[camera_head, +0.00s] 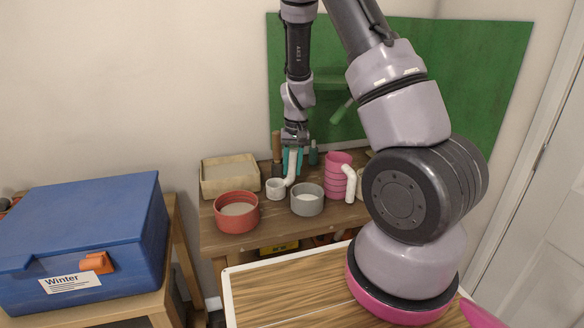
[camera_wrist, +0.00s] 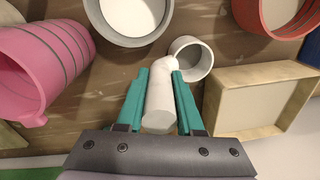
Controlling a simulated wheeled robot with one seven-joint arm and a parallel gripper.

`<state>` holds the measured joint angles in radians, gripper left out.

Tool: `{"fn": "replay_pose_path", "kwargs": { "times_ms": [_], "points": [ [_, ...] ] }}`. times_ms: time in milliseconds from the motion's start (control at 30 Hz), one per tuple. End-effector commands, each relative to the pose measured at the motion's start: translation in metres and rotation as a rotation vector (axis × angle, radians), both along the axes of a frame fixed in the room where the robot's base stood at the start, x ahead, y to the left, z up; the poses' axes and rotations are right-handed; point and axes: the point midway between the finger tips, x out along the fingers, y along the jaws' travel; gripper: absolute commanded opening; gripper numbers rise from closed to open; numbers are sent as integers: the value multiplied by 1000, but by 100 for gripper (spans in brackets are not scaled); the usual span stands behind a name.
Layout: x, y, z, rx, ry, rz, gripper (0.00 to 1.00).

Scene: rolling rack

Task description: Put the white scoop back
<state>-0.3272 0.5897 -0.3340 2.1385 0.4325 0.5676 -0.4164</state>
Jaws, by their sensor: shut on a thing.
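The white scoop has a round cup (camera_head: 276,189) and a bent handle (camera_head: 292,168), seen over the wooden table in the head view. In the wrist view its handle (camera_wrist: 160,98) lies between the teal fingers, and its open cup (camera_wrist: 191,59) is beyond them to the right. My gripper (camera_head: 292,158) points down and is shut on the handle; it also shows in the wrist view (camera_wrist: 162,85). The cup is close to the tabletop, between the red bowl and the grey bowl. I cannot tell whether it touches the table.
The red bowl (camera_head: 237,213), grey bowl (camera_head: 307,200) and cream box (camera_head: 230,177) stand close around. A pink ribbed container (camera_head: 337,170) and a white bent piece (camera_head: 350,184) are to the right. A green board (camera_head: 480,70) stands behind. A blue chest (camera_head: 80,235) is at left.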

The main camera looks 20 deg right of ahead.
Motion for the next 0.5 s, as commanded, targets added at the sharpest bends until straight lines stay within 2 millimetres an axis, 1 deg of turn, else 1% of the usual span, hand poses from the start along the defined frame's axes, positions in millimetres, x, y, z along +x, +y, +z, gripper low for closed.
{"fn": "replay_pose_path", "kwargs": {
  "times_ms": [233,267,300,333,500],
  "points": [
    [0,0,-3,0,1,0,0],
    [0,0,-3,0,0,0,47],
    [0,0,-3,0,0,0,63],
    [0,0,-3,0,0,0,66],
    [0,0,-2,0,0,0,66]
  ]
}}
